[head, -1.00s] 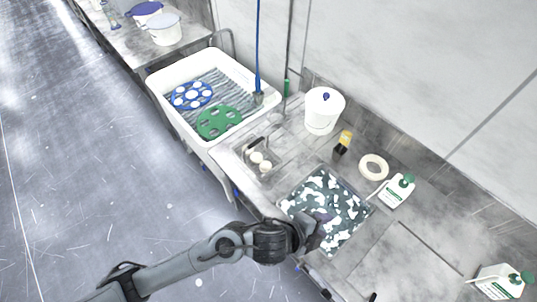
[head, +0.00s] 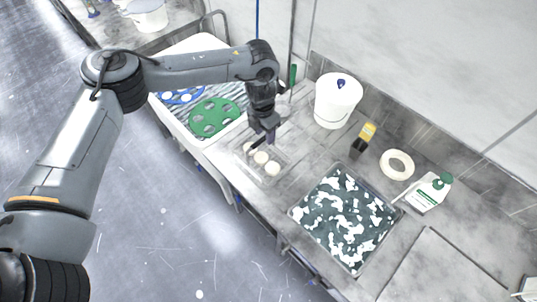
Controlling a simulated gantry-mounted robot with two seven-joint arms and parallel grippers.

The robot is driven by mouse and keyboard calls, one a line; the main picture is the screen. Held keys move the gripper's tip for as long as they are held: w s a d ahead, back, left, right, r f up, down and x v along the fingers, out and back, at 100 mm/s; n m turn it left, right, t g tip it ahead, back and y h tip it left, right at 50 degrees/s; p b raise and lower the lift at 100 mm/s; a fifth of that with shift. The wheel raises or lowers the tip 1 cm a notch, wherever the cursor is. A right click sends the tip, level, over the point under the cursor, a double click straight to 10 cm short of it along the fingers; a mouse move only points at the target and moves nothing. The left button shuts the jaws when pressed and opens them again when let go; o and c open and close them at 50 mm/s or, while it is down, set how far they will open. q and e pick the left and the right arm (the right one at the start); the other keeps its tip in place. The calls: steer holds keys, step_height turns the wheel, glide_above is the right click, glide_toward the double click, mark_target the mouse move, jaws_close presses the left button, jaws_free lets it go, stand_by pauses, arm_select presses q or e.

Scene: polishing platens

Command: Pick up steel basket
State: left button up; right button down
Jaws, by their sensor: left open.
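The steel basket (head: 277,177) is a small wire basket on the grey counter, holding a few white round pieces (head: 261,157). A dark handle shows at its upper left edge. My left gripper (head: 264,137) points down at the handle end of the basket, just above or beside it. It is open, and I cannot tell whether its fingers touch the handle. The gripper hides part of the basket's far side. My right gripper is not in view.
A white sink (head: 180,119) with green (head: 214,117) and blue discs lies left of the basket.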

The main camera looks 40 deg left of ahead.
mark_target(261, 140)
arm_select(q)
steer(key=a, duration=0.2)
steer(key=a+r, duration=0.1)
steer(key=shift+w+a, duration=0.1)
steer(key=shift+w, duration=0.3)
steer(key=shift+a+f, duration=0.2)
steer(key=shift+f, duration=0.05)
step_height(261, 140, down, 3)
steer(key=shift+d+f, duration=0.15)
steer(key=shift+f, duration=0.05)
steer(key=shift+w+d+f+p, duration=0.1)
steer(key=shift+f+p, duration=0.05)
steer(key=shift+f, duration=1.4)
steer(key=shift+w+f+p, duration=0.1)
steer(key=shift+f+p, duration=0.05)
steer(key=shift+f, duration=1.4)
steer(key=shift+c, duration=0.3)
jaws_close()
steer(key=shift+w+r, duration=0.1)
steer(key=shift+r, duration=0.05)
